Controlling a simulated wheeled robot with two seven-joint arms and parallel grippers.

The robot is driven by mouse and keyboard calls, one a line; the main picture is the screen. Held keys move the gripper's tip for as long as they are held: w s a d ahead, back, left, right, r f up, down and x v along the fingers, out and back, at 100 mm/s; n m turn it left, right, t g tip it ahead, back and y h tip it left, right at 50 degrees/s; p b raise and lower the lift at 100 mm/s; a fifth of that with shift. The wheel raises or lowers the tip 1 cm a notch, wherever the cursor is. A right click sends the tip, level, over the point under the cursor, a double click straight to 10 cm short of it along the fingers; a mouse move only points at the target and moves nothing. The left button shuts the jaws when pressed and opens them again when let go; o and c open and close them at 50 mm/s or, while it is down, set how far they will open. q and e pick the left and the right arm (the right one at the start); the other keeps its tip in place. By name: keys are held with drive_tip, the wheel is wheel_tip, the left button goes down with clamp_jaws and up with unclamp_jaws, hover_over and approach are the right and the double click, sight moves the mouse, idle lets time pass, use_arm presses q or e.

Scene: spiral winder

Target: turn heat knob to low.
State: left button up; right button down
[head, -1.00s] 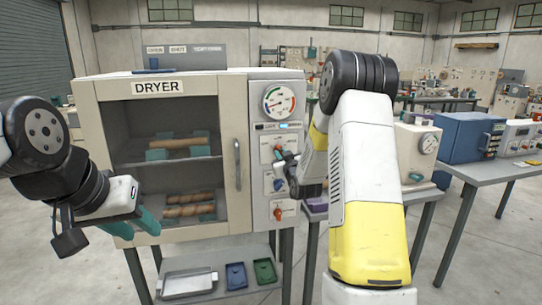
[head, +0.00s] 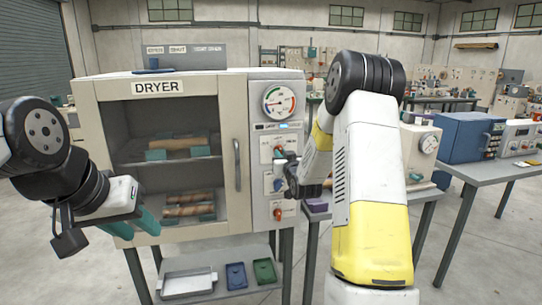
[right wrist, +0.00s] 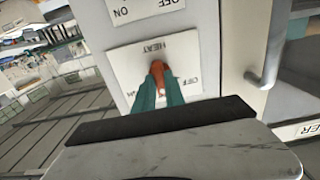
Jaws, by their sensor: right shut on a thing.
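The heat knob (right wrist: 158,73) is red and sits on a white plate marked HEAT and OFF, which appears upside down in the right wrist view. My right gripper (right wrist: 160,88) has its teal fingers on either side of the knob and is shut on it. In the head view the right gripper (head: 281,157) is at the upper part of the dryer's control panel (head: 262,205), and the arm hides part of it. The LOW mark cannot be read. My left gripper (head: 134,222) is open and empty in front of the dryer's lower left.
The dryer (head: 86,110) has a glass door with a vertical handle (head: 237,165). A blue knob (head: 278,185) and a lower red knob (head: 278,212) are below my right gripper. A dial gauge (head: 279,102) is above. Trays (head: 187,284) lie on the shelf below.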

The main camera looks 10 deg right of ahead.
drive_tip(key=c, duration=1.4)
unclamp_jaws()
drive_tip(key=s, duration=0.8)
drive_tip(key=shift+d, duration=0.15)
drive_tip(key=s+a+r+g, duration=0.2)
drive_tip(key=s+g, duration=0.2)
drive_tip(key=s, duration=0.7)
drive_tip(key=s+a+r+g+y, duration=0.1)
drive_tip(key=s+a+g, duration=0.2)
drive_tip(key=s, duration=0.9)
drive_tip(key=s+a+r+g, duration=0.2)
drive_tip(key=s+a+g, duration=0.1)
drive_tip(key=s, duration=0.9)
drive_tip(key=shift+s+r+g+y, duration=0.25)
drive_tip(key=shift+r+g+y, duration=0.1)
drive_tip(key=shift+g, duration=0.55)
